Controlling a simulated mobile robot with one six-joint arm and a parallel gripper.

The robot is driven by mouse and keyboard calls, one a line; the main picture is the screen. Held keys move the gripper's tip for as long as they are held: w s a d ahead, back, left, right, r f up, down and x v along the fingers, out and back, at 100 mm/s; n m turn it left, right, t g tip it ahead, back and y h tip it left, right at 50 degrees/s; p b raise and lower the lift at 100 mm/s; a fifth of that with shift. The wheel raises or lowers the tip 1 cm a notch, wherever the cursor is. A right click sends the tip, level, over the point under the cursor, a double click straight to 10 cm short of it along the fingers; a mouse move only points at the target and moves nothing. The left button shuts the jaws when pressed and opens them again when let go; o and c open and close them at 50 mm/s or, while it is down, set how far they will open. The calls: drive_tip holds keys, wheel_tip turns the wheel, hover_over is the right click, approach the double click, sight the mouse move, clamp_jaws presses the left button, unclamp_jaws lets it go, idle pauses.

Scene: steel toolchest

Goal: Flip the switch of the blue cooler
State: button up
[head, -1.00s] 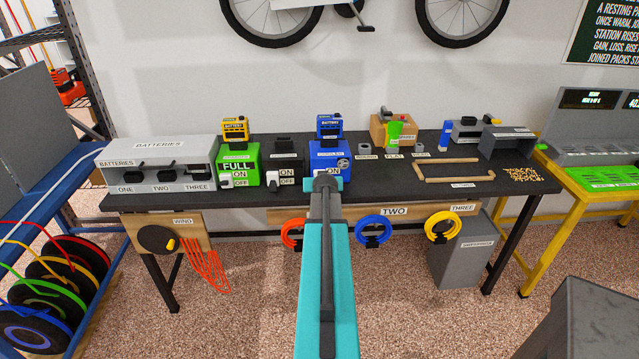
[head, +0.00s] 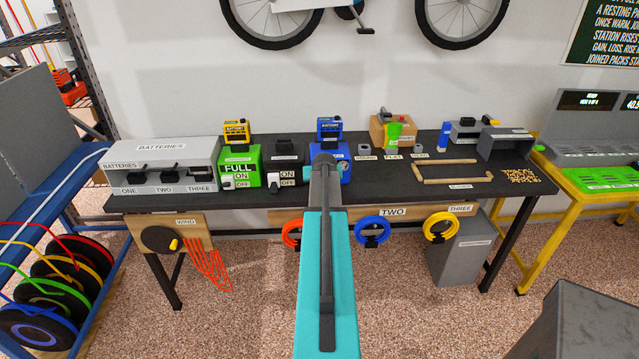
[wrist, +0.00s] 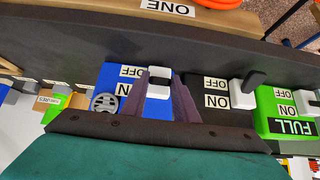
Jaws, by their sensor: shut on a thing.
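The blue cooler (head: 345,170) stands on the dark workbench with a battery (head: 329,127) on top. My arm hides most of its front in the head view. In the wrist view, which is upside down, the blue cooler (wrist: 112,75) shows its OFF and ON labels and a round grey vent. Its white switch (wrist: 158,83) sits between the two purple fingers of my gripper (wrist: 163,85). My gripper is shut on that switch. I cannot tell which way the switch lies. In the head view my fingers are hidden behind my arm.
The black cooler (head: 286,160) with its own switch stands just left, and the green FULL cooler (head: 240,168) beyond it. The battery rack (head: 160,155) is at the far left. Small holders and a wooden frame (head: 450,181) lie to the right. Rings hang at the bench front.

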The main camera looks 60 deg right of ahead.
drive_tip(key=shift+s+d, duration=0.15)
drive_tip(key=shift+s, duration=0.05)
drive_tip(key=o, duration=1.1)
drive_tip(key=shift+c, duration=0.2)
drive_tip(key=shift+w, duration=0.1)
drive_tip(key=b+v, duration=0.3)
drive_tip(key=v, duration=1)
drive_tip(key=shift+a+r+b, duration=0.25)
drive_tip(key=shift+a+b, duration=0.05)
drive_tip(key=shift+b, duration=0.05)
